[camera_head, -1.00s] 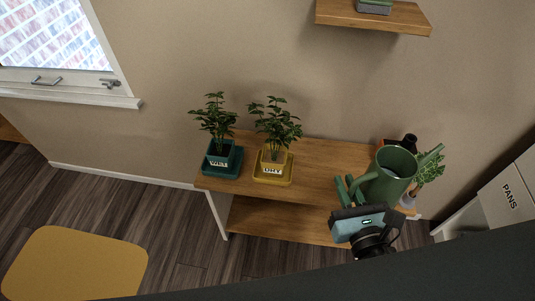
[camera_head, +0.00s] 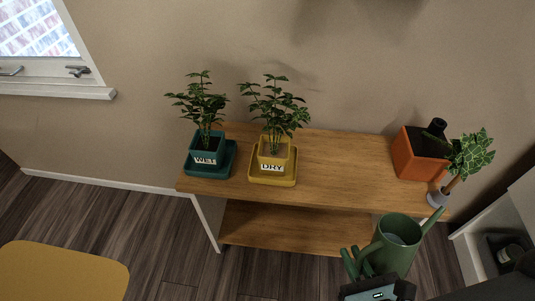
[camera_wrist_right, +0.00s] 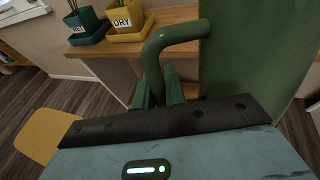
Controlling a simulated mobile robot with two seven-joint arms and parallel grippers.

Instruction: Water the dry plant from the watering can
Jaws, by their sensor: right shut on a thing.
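The dry plant stands in a yellow pot labelled DRY (camera_head: 271,160) on a yellow saucer on the cabinet top; pot and saucer also show in the wrist view (camera_wrist_right: 126,20). A plant in a teal pot labelled WET (camera_head: 206,150) stands to its left. The green watering can (camera_head: 398,243) is upright in front of the cabinet's right part, its spout pointing up and right. My right gripper (camera_head: 358,263) is shut on the can's handle (camera_wrist_right: 158,62), with green fingers around it in the wrist view. The can's far side is hidden. My left gripper is not in view.
On the cabinet top (camera_head: 335,165), the right end holds an orange box (camera_head: 413,155) with a dark object and a leafy plant in a grey pot (camera_head: 438,198). The middle is clear. A yellow seat (camera_head: 65,272) is at lower left. Shelving (camera_head: 500,235) stands at right.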

